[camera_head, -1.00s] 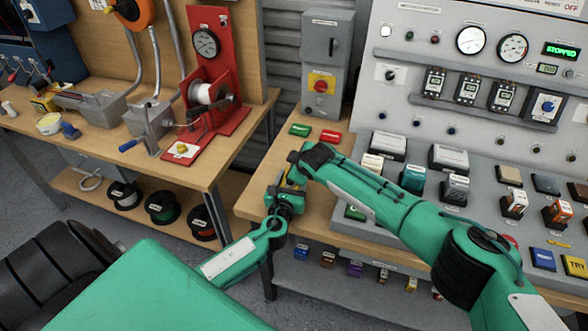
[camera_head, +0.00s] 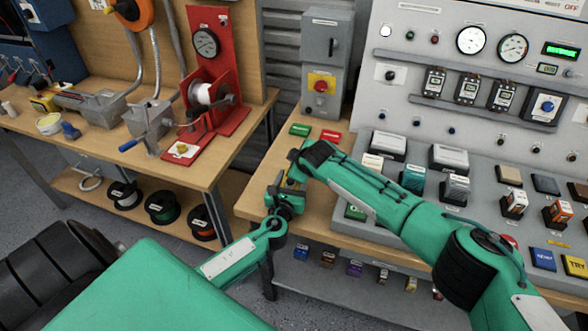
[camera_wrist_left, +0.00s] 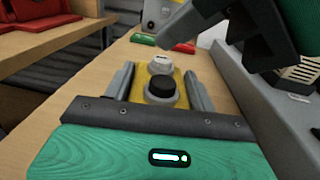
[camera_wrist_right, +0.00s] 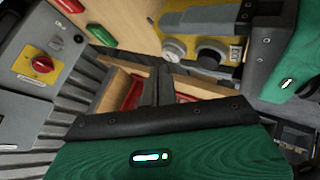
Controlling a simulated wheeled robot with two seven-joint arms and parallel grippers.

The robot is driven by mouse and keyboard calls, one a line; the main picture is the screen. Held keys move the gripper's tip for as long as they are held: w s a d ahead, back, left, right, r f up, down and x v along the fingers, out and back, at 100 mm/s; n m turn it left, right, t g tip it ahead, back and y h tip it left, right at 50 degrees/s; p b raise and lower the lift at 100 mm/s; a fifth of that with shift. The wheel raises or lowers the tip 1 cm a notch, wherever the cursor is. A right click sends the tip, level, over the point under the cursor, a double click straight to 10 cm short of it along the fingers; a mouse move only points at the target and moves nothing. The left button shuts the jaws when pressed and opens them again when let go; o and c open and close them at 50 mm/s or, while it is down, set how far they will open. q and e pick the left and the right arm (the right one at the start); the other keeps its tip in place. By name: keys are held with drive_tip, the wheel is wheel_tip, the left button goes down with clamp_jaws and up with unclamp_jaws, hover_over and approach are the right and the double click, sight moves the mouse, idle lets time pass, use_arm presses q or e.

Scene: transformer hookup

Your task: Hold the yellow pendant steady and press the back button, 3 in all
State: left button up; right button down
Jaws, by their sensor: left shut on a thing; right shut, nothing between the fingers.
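The yellow pendant (camera_head: 291,181) is mostly hidden behind my arms in the head view. In the left wrist view the pendant (camera_wrist_left: 137,86) sits between the two fingers of my left gripper (camera_wrist_left: 161,85), which is shut on it. It has a black button (camera_wrist_left: 160,88) on the near side and a pale grey button (camera_wrist_left: 160,65) farther back. My right gripper (camera_wrist_right: 162,78) is shut and empty. In the right wrist view its fingertips are close to the pale button (camera_wrist_right: 173,50), beside the black button (camera_wrist_right: 212,53). I cannot tell whether they touch it.
The wooden bench holds a green block (camera_head: 300,130) and a red block (camera_head: 331,136) behind the pendant. A grey switch box (camera_head: 324,60) with a red knob stands behind them. The control panel (camera_head: 390,100) rises on the right, with several modules in front of it.

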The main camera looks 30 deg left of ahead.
drive_tip(key=shift+r, duration=2.75)
idle(0.8)
wheel_tip(320, 180, up, 4)
drive_tip(key=shift+f, duration=0.15)
drive_tip(key=shift+f, duration=0.1)
drive_tip(key=shift+f, duration=4.3)
drive_tip(key=shift+f, duration=0.35)
